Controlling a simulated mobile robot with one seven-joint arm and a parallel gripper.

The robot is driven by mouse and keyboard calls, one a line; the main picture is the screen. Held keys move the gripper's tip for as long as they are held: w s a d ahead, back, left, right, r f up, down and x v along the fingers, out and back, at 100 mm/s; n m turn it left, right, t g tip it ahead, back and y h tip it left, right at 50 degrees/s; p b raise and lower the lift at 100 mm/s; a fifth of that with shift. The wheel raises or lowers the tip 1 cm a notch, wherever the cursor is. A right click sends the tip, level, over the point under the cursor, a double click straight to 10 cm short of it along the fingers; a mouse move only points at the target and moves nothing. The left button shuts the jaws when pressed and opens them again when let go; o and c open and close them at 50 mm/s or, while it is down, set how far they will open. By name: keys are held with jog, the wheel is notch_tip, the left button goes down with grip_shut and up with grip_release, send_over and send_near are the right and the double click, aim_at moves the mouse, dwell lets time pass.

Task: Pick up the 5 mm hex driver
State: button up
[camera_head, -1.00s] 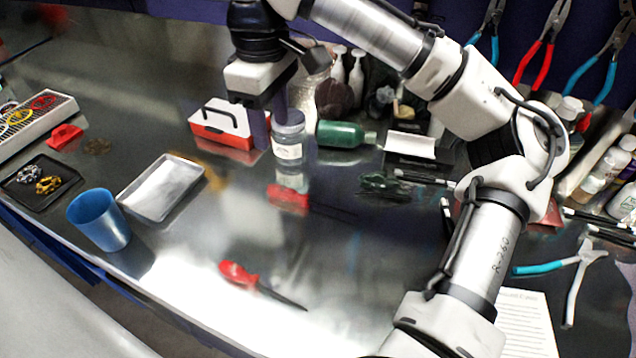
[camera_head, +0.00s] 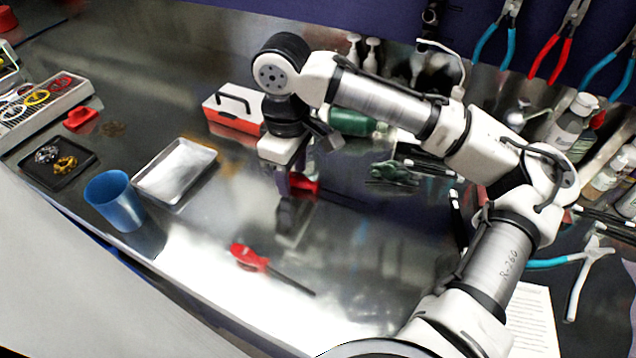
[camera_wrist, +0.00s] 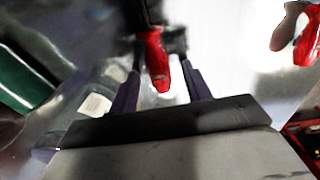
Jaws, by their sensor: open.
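Two red-handled tools with dark shafts lie on the metal bench. One red-handled driver (camera_head: 305,186) is at mid-bench, partly hidden by my gripper (camera_head: 294,188). The other red-handled tool (camera_head: 250,257) lies nearer the front edge, its shaft pointing right. I cannot read a size on either. In the wrist view my gripper (camera_wrist: 160,72) is open, with the red handle (camera_wrist: 154,62) showing between its two purple fingers. Whether the fingers touch it cannot be told. The other red handle (camera_wrist: 308,40) shows at the upper right.
A blue cup (camera_head: 115,203), a grey tray (camera_head: 178,170) and a dark parts tray (camera_head: 40,178) stand to the left. A red and white box (camera_head: 232,112) and a green bottle (camera_head: 352,122) are behind. Pliers (camera_head: 590,262) lie at the right. The front middle is mostly clear.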

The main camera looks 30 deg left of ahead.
jog(key=shift+f, duration=0.15)
grip_shut()
dwell(0.4)
